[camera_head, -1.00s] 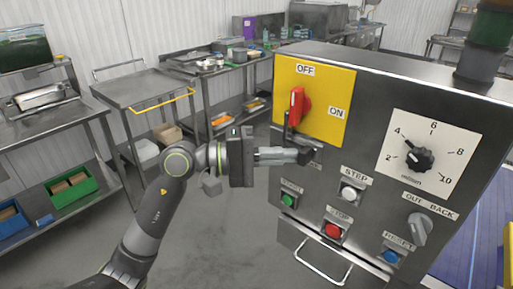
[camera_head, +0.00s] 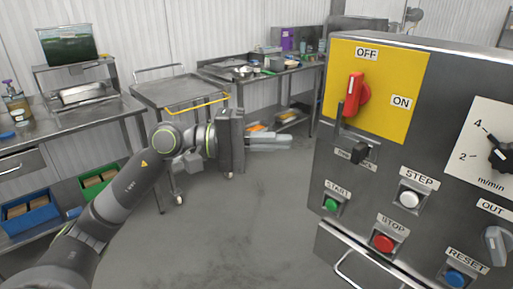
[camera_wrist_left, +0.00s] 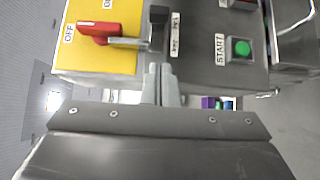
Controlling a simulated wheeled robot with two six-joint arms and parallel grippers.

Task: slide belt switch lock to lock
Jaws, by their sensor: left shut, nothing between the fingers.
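The lock slider's black knob (camera_head: 361,153) sticks out of the control panel, below the yellow switch plate (camera_head: 401,62). Its label is partly covered by the knob. A dark upright bar (camera_head: 340,118) stands beside the red switch handle (camera_head: 356,94), which is vertical, near OFF. My left gripper (camera_head: 290,142) is shut and empty, left of the panel and apart from the knob. In the left wrist view its closed fingertips (camera_wrist_left: 163,70) point toward the panel, below the black knob (camera_wrist_left: 158,14). The red handle (camera_wrist_left: 98,29) also shows there. My right gripper is not seen.
START (camera_head: 330,204), STEP (camera_head: 409,199), STOP (camera_head: 382,242) and RESET (camera_head: 455,278) buttons sit on the panel below the knob. A drawer handle (camera_head: 355,270) protrudes under them. A cart (camera_head: 180,90) and shelves stand behind my arm. The floor left of the panel is clear.

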